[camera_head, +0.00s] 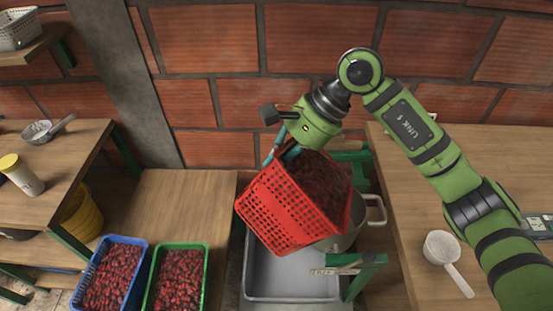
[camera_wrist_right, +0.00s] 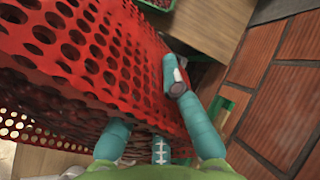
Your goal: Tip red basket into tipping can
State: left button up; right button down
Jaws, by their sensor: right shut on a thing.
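My right gripper (camera_head: 281,150) is shut on the rim of the red basket (camera_head: 277,212), a perforated basket full of dark red cherries. It holds the basket tilted, its open top facing right and up. The cherries still show inside. In the right wrist view the teal fingers (camera_wrist_right: 148,118) grip the perforated wall of the basket (camera_wrist_right: 75,55). A metal can (camera_head: 345,240) with a loop handle at its right stands under and behind the basket, which hides most of it; I take it for the tipping can. My left gripper is not in view.
A grey tub (camera_head: 290,278) lies below the can, beside a green frame (camera_head: 366,272). Blue (camera_head: 96,288) and green (camera_head: 157,287) baskets of cherries stand at lower left. The right table (camera_head: 480,160) holds a white scoop (camera_head: 441,248). The left low bench (camera_head: 185,205) is clear.

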jog(key=shift+w+d+r+y+b, duration=0.2)
jog(key=shift+d+r+y+b, duration=0.2)
jog(key=shift+d+y+b, duration=0.45)
jog(key=shift+a+r+b, duration=0.1)
jog(key=shift+r+b, duration=0.1)
jog(key=shift+b, duration=0.35)
jog(key=shift+r+g, duration=0.1)
jog(key=shift+g, duration=0.2)
jog(key=shift+y, duration=0.25)
jog(key=d+y+b, duration=0.1)
jog(key=b, duration=0.1)
jog(key=d+y+b, duration=0.1)
jog(key=b, duration=0.1)
jog(key=shift+w+d+g, duration=0.2)
jog(key=shift+w+g, duration=0.1)
jog(key=shift+r, duration=0.1)
jog(key=shift+b, duration=0.3)
